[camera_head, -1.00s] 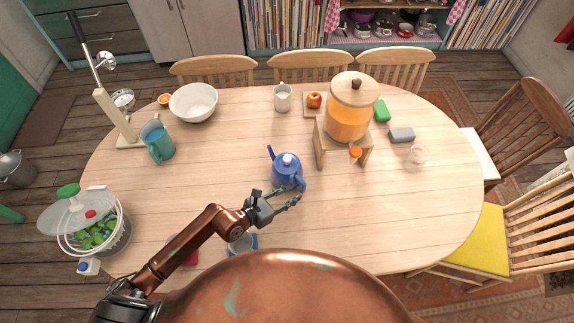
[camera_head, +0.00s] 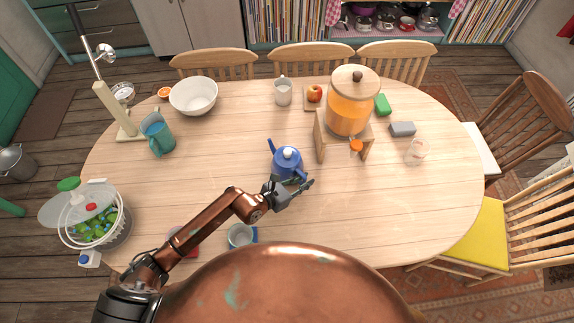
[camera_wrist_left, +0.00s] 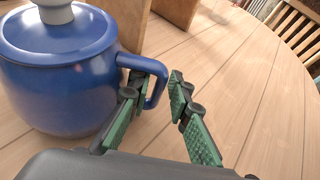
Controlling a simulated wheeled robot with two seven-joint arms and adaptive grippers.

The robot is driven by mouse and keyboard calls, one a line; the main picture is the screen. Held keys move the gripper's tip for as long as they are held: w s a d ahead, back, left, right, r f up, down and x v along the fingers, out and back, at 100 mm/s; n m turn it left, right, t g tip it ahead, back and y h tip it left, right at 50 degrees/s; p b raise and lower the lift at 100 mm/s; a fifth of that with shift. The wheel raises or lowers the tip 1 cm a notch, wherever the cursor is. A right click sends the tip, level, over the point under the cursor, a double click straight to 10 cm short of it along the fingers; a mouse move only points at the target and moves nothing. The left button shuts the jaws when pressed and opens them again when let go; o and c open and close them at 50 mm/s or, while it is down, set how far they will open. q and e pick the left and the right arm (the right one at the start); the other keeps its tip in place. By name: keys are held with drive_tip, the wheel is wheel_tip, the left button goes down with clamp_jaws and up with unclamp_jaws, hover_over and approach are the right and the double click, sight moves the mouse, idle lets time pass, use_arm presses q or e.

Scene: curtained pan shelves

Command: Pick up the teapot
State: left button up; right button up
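The blue teapot (camera_head: 286,164) with a pale lid knob stands upright on the wooden table, near its middle. It also shows at the left of the left wrist view (camera_wrist_left: 62,85), with its handle (camera_wrist_left: 157,86) pointing right. My left gripper (camera_head: 302,184) is at the near right side of the teapot, at the handle. In the left wrist view its green-padded fingers (camera_wrist_left: 154,100) are apart, one on each side of the handle. The left finger is close to the handle's inner side, and a gap shows between handle and right finger. My right gripper is out of view.
A wooden stand (camera_head: 321,136) with an orange drink dispenser (camera_head: 348,112) is behind and right of the teapot. A blue mug (camera_head: 240,236) stands near my arm. A teal pitcher (camera_head: 158,138) and white bowl (camera_head: 193,97) are left. The table right of the gripper is clear.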

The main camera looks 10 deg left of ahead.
use_arm(q)
clamp_jaws()
idle(0.5)
drive_tip(key=shift+w+r, duration=0.1)
drive_tip(key=shift+r, duration=0.15)
